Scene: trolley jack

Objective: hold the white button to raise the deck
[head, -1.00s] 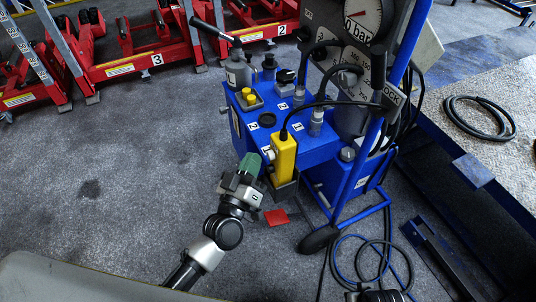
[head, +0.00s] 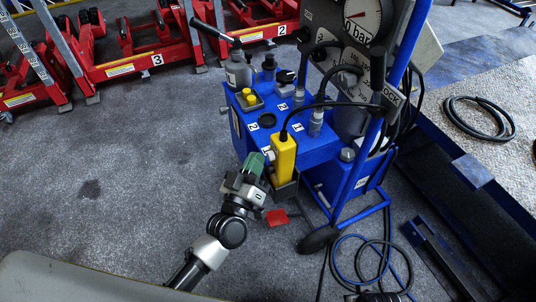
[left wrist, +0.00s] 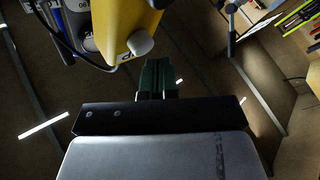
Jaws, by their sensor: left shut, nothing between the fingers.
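The white button (left wrist: 140,43) is a small round knob on the lower end of the yellow control box (left wrist: 122,22) in the left wrist view. In the head view the yellow box (head: 284,155) hangs on the front of the blue hydraulic unit (head: 318,150); the button's side is close to my gripper. My left gripper (head: 254,163), with green fingers, is shut and empty just left of the box. In the left wrist view its fingertips (left wrist: 158,63) are just below and right of the button, with a small gap in the picture. My right gripper is not recognisable.
Red jacks (head: 130,55) stand at the back left. A gauge panel (head: 355,30) rises above the blue unit. Hoses (head: 385,255) lie on the floor at right, near a dark trough (head: 455,190). A red patch (head: 277,217) lies below the box. The grey floor at left is clear.

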